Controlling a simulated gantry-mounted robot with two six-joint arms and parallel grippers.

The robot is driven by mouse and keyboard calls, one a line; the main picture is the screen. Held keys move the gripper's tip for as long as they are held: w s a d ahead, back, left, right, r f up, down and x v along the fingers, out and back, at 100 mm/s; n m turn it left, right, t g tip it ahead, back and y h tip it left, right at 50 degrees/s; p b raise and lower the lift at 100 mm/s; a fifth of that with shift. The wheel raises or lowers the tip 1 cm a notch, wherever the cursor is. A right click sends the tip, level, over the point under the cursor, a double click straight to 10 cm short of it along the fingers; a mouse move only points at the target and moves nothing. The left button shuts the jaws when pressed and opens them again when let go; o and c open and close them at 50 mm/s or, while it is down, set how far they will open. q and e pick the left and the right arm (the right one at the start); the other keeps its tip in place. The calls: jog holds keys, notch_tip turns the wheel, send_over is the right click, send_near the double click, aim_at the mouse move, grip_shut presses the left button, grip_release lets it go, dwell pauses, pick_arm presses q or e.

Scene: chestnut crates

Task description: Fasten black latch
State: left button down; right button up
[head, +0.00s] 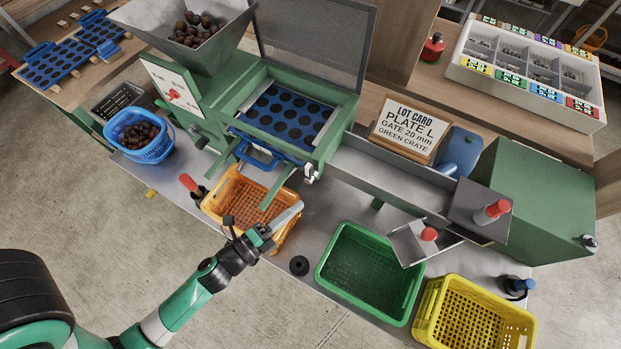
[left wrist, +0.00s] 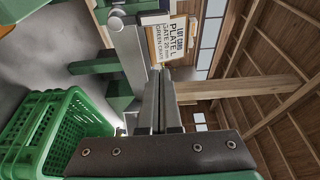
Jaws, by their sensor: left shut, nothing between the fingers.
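The green sorting machine (head: 237,103) has a blue plate with round holes (head: 285,118) lying in its frame. A small dark and silver fitting (head: 309,174) sits at the frame's front right corner and looks like the latch; I cannot tell whether it is fastened. My left gripper (head: 298,207) is shut and empty, over the right edge of the orange crate, a little below and apart from that fitting. In the left wrist view its closed fingers (left wrist: 159,100) point toward the machine. The latch is not clear there. My right gripper is not in view.
The orange crate (head: 213,208) stands under the machine's front. A green crate (head: 327,270) and a yellow crate (head: 421,312) stand to the right. A metal chute (head: 390,172) runs right, below the lot card (head: 407,128). A red-handled tool (head: 190,184) lies left.

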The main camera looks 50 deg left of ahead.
aim_at(309, 174)
pick_arm(q)
jog(key=w, duration=1)
jog(key=a+p, duration=0.1)
jog(key=s+a+p, duration=0.1)
jog(key=a, duration=0.1)
jog(key=a+p, duration=0.1)
jog(key=shift+s+a, duration=0.15)
jog(key=shift+s, duration=0.1)
